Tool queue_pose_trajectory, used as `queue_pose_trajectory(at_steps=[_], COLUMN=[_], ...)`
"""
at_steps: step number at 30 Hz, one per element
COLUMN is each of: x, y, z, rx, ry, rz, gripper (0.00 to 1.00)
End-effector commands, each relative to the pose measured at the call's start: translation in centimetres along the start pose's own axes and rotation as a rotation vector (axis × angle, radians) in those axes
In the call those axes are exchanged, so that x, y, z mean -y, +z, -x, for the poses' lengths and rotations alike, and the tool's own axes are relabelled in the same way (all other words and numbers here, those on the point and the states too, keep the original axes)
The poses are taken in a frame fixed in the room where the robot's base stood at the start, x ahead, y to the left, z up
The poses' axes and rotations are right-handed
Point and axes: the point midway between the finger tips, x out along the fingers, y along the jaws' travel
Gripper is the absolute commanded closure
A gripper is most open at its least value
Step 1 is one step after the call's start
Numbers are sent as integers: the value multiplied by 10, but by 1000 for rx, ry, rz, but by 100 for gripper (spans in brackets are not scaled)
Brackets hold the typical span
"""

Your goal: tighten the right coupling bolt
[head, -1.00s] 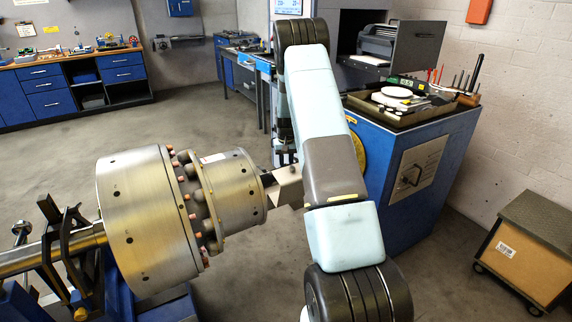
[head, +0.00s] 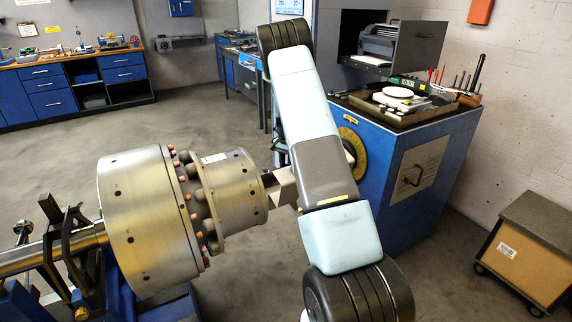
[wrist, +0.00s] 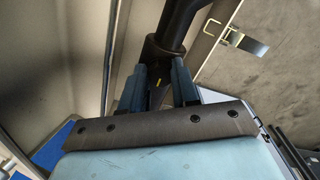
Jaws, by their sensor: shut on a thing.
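A large metal rotor drum (head: 145,220) lies on its side at the left in the head view. Its coupling flange (head: 192,205) carries several copper-tipped bolts, with a narrower metal hub (head: 237,195) to the right. I cannot tell which one is the right coupling bolt. In the wrist view my gripper (wrist: 158,80) is shut on a black tool (wrist: 177,30) with a thick round shaft that runs up out of view. The tool's kind is unclear.
A blue cabinet (head: 375,185) behind my arm bears a tray (head: 430,113) of tools and white discs. A low wheeled cart (head: 535,250) stands at the right. A workbench (head: 70,85) stands at the back left. Open floor (head: 70,150) lies between bench and rotor.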

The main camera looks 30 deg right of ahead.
Motion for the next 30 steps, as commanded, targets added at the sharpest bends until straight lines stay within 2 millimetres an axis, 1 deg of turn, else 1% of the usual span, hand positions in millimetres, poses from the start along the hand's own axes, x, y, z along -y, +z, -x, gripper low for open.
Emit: queue_pose_trajectory(at_steps=[1, 14, 15, 23, 30], x=[2, 2, 2, 1, 1], y=[0, 0, 0, 0, 0], z=[1, 1, 1, 1, 1], rx=[-4, -3, -3, -1, -1], ry=[-4, -5, -5, -2, -1], rz=[-4, -16, -15, -15, -15], gripper=[100, 100, 69, 45, 45])
